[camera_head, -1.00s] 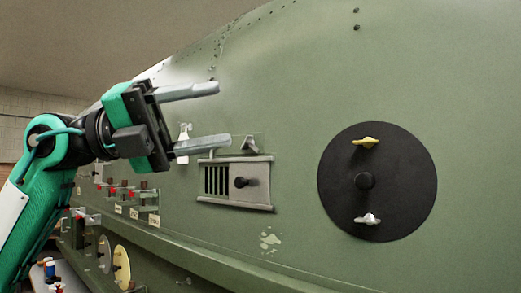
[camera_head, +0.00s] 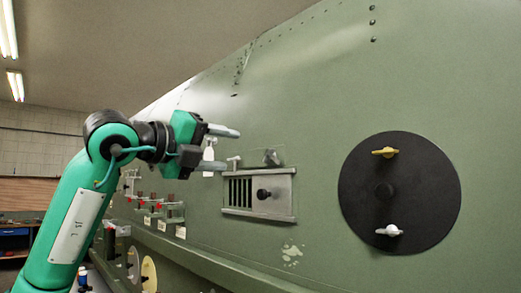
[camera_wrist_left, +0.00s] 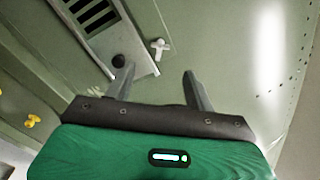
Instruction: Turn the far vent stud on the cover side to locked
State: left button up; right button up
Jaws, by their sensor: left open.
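The vent (camera_head: 283,206) is a grey metal panel on the green fuselage wall, with dark slots on its left and a plain cover with a black knob (camera_head: 264,194) on its right. A small grey stud-like piece (camera_head: 270,158) sits above the cover side, and a small pale stud (camera_head: 234,160) sits above the slotted side. My left gripper (camera_head: 230,149) is open and empty, up and left of the vent. In the left wrist view, a white winged stud (camera_wrist_left: 159,47) shows beside the vent's edge, beyond the open fingers (camera_wrist_left: 155,70). Its lock position is unclear. My right gripper is out of view.
A black disc (camera_head: 360,215) with a yellow wing stud (camera_head: 385,153) and a white one (camera_head: 389,230) is on the wall at right. Red-topped fittings (camera_head: 157,205) and a ledge (camera_head: 200,262) lie below left. Yellow studs (camera_wrist_left: 32,121) show in the left wrist view.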

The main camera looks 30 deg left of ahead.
aim_at(269, 154)
pick_arm(q)
jog(key=p+x, duration=0.4)
jog(key=x, duration=0.5)
jog(key=shift+w+d+r, duration=0.1)
jog(key=shift+w+d, duration=0.05)
jog(key=shift+w, duration=0.05)
jog(key=shift+w+d, duration=0.15)
jog(key=shift+w, duration=0.25)
jog(key=c, duration=1)
